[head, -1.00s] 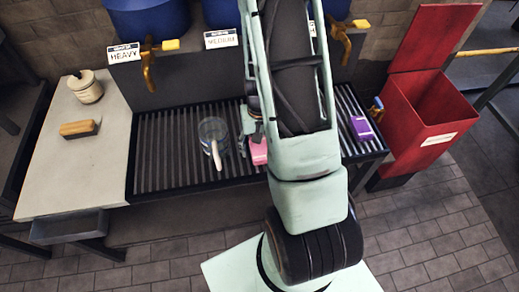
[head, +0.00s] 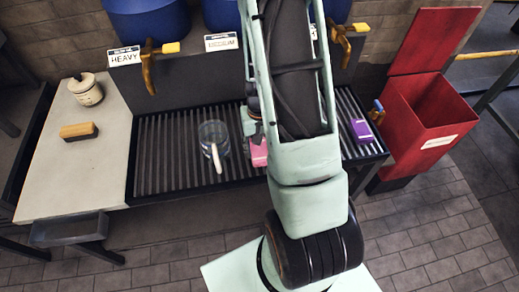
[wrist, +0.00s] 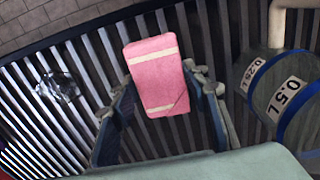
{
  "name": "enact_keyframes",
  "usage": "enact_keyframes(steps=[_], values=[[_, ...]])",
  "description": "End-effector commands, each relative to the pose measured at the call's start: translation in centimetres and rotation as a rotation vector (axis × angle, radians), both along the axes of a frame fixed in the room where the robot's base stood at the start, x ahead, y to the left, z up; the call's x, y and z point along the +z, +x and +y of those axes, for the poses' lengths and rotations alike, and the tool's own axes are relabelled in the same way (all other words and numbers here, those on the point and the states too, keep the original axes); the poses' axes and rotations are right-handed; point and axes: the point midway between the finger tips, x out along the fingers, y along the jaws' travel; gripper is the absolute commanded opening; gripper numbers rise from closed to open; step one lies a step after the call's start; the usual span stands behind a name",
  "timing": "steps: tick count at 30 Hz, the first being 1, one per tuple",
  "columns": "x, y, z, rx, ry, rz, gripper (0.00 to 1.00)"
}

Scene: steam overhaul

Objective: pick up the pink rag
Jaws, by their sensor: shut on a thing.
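The pink rag (wrist: 157,76), a folded block with pale bands, is between the two fingers of my gripper (wrist: 160,98) in the wrist view. The gripper is shut on it. In the head view the rag (head: 259,153) shows just below my gripper (head: 251,128), over the slatted grate (head: 165,160). My arm hides part of the grate to the right. I cannot tell whether the rag is clear of the slats.
A purple pack (head: 361,131) lies right of my arm. A red bin (head: 428,120) stands open at right. A brush (head: 78,131) lies on the left counter.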

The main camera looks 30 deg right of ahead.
Motion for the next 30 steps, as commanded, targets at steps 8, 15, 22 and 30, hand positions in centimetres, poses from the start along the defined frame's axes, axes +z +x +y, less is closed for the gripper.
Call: enact_keyframes(steps=[8,15,22,30], values=[[3.8,-0.6,-0.9,-0.005,-0.001,-0.005,0.18],[8.7,-3.3,-3.9,-0.005,-0.002,-0.006,0.18],[10.9,-7.1,-8.0,-0.007,-0.002,-0.002,0.18],[12.3,-9.1,-10.2,-0.001,-0.001,-0.001,0.18]])
